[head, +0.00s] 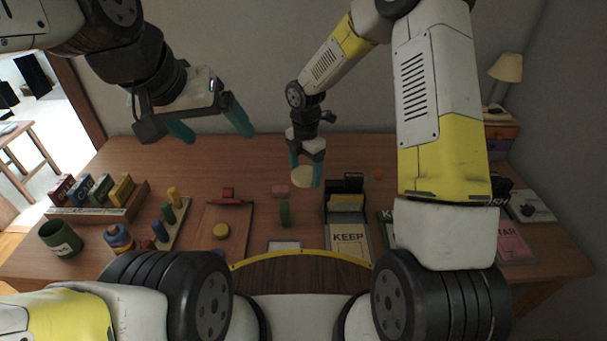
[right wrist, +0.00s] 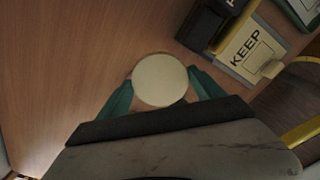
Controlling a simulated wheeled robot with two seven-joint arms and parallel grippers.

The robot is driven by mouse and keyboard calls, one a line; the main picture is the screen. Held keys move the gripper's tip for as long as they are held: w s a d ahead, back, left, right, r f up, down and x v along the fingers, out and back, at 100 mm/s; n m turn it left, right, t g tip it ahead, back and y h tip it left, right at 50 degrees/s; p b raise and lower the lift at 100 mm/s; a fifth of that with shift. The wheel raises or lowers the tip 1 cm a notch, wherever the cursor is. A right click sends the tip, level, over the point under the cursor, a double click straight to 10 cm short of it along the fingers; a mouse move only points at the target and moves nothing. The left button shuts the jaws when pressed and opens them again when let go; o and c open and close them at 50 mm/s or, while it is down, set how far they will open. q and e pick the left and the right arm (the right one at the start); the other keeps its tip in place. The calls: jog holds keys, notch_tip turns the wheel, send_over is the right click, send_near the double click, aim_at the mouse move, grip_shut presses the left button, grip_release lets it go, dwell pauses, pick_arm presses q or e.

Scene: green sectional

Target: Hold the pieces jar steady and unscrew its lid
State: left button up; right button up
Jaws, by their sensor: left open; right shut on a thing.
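My right gripper (head: 305,172) points down over the back middle of the desk, its teal fingers shut on a round, flat, cream lid (head: 302,177). In the right wrist view the lid (right wrist: 160,80) shows as a plain disc between the two fingertips. No jar body shows under the lid in either view; anything directly beneath it is hidden in the right wrist view. My left gripper (head: 218,134) is open and empty, high over the left back of the desk, well to the left of the lid, its teal fingers spread wide.
A lamp (head: 506,67) stands back right.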

aim_at(305, 203)
notch_tip(305, 203, down, 10)
jog(key=shift+f, duration=0.1)
dwell(0.4)
jog(key=o, duration=1.3)
